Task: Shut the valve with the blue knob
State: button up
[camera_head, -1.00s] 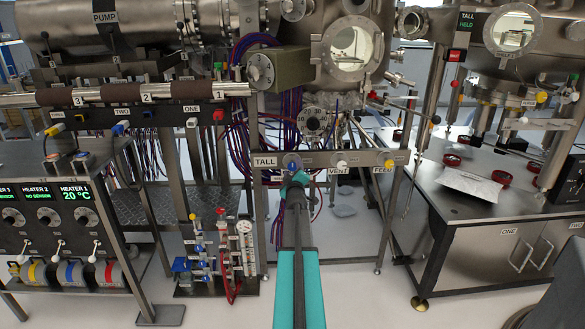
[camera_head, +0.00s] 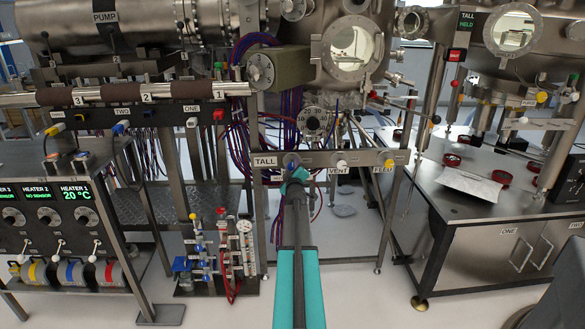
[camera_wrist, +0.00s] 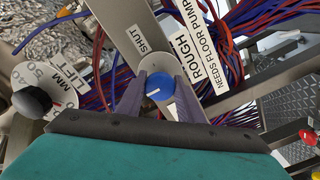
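The blue knob (camera_wrist: 158,89) sits on a round grey disc on a metal bar in the wrist view. It carries a short white mark. In the head view the knob (camera_head: 291,160) shows just beyond my gripper (camera_head: 296,175), right of the TALL label (camera_head: 264,161). My gripper partly hides it there.
On the same bar are a white VENT knob (camera_head: 341,164) and a yellow FEED knob (camera_head: 389,164). Cables (camera_head: 285,115) hang behind the bar. A steel cabinet (camera_head: 480,245) stands right.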

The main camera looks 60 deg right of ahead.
jog(key=shift+r+m+p, duration=0.1)
jog(key=shift+m+p, duration=0.2)
jog(key=shift+m, duration=0.1)
jog(key=m+p, duration=0.1)
jog(key=m, duration=0.1)
jog(key=shift+m+p, duration=0.3)
jog(key=shift+p, duration=0.05)
jog(key=m+p, duration=0.3)
jog(key=m, duration=0.2)
jog(key=m+p, duration=0.1)
jog(key=m, duration=0.3)
jog(key=shift+d+m+p, duration=0.1)
jog(key=shift+m+p, duration=0.25)
jog(key=shift+m, duration=0.05)
jog(key=m+p, duration=0.1)
jog(key=m, duration=0.3)
jog(key=shift+s+m, duration=0.1)
jog(key=shift+m, duration=0.3)
jog(key=shift+p, duration=0.3)
jog(key=o, duration=1.1)
jog(key=shift+c, duration=0.2)
